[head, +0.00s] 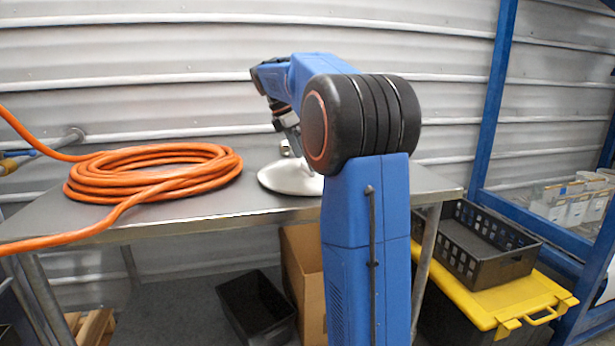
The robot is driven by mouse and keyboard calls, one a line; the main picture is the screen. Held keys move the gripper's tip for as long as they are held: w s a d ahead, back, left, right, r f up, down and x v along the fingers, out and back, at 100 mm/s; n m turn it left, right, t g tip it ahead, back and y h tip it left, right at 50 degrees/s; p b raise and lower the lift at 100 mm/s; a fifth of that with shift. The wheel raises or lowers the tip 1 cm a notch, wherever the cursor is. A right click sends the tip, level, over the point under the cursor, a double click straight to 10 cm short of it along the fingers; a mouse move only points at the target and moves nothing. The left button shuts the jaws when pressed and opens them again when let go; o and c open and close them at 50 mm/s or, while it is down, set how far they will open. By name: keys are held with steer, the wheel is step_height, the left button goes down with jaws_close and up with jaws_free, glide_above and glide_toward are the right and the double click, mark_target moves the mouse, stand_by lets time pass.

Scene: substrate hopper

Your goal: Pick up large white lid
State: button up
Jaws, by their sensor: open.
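The large white lid (285,180) lies flat on the grey metal table (190,217), right of the orange hose. It is a pale round disc, and its right part is hidden behind my blue arm. A small knob-like part shows above it, partly covered. My gripper (291,148) points down just above the lid, near its middle. The gripper is open. The fingertips are small and partly hidden, so I cannot tell whether they touch the lid or straddle its handle.
A coiled orange hose (150,172) covers the table's left part. Below stand a black bin (255,305) and a cardboard box (303,262). At right, a black crate (487,262) sits on a yellow-lidded box (510,300), near a blue rack post (492,100). A corrugated wall stands behind.

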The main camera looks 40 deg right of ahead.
steer(key=shift+x, duration=1)
steer(key=c, duration=1.2)
